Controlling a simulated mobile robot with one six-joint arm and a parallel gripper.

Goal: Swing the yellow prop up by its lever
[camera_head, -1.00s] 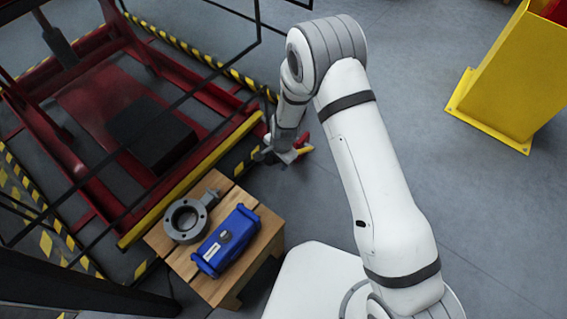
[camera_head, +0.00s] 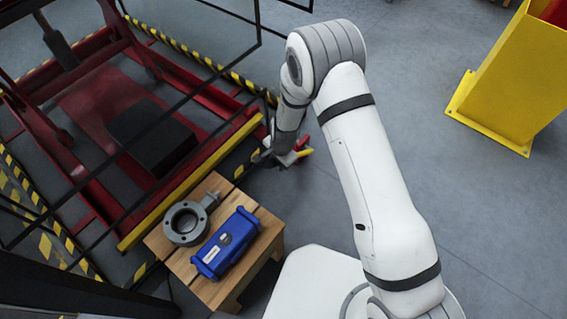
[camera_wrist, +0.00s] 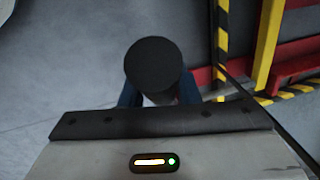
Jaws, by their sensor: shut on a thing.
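A long yellow bar, which I take to be the prop (camera_head: 190,182), lies low along the near side of the red frame. A yellow bar also shows at the upper right of the wrist view (camera_wrist: 268,45). My gripper (camera_head: 284,157) is beside the bar's far end, partly hidden by my arm. In the wrist view my gripper (camera_wrist: 158,92) has its fingers on both sides of a round black knob (camera_wrist: 154,64), seemingly the lever's end, and is shut on it.
A wooden table (camera_head: 232,285) bears a grey valve body (camera_head: 186,222) and a blue actuator (camera_head: 225,243). The red lift frame (camera_head: 85,210) has black rails and striped edges. A yellow stand (camera_head: 505,80) is at the right. Grey floor between is clear.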

